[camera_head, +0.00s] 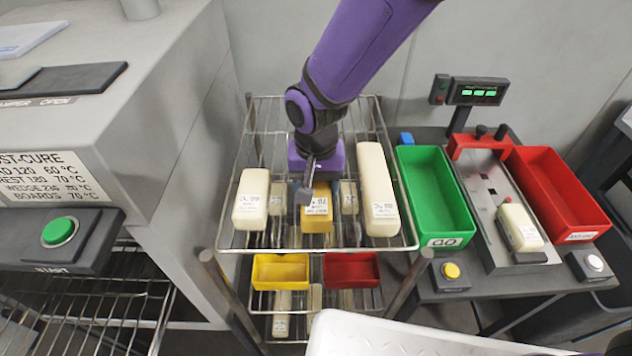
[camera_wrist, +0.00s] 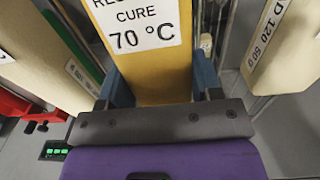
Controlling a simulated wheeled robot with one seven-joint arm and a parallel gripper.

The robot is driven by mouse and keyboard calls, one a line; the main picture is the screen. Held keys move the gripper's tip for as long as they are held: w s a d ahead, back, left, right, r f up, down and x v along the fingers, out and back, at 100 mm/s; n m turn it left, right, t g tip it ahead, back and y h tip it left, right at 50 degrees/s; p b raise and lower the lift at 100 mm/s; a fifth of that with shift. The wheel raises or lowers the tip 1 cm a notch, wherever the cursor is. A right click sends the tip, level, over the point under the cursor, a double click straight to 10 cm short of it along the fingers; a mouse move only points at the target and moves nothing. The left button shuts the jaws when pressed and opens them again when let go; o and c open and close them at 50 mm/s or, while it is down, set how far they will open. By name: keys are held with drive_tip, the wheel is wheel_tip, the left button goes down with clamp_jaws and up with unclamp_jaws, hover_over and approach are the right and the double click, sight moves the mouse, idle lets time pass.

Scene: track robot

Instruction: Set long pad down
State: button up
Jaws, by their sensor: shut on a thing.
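My gripper (camera_head: 316,188) is over the middle of the wire rack's top shelf (camera_head: 262,150). Its blue fingers, seen in the wrist view (camera_wrist: 161,85), are shut on a yellow block (camera_head: 318,212) with a white label reading "CURE 70 °C" (camera_wrist: 140,30). Whether this block touches the shelf I cannot tell. A long cream block (camera_head: 376,180), the longest on the shelf, lies to its right, apart from the gripper.
Yellow (camera_head: 280,271) and red (camera_head: 351,270) bins sit below. A green tray (camera_head: 434,195), a fixture holding a cream block (camera_head: 519,228), and a red tray (camera_head: 560,195) stand right. A grey machine (camera_head: 150,110) stands left.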

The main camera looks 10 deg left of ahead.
drive_tip(key=shift+f, duration=0.1)
drive_tip(key=o, duration=0.9)
drive_tip(key=shift+o, duration=0.2)
wheel_tip(320, 180, up, 12)
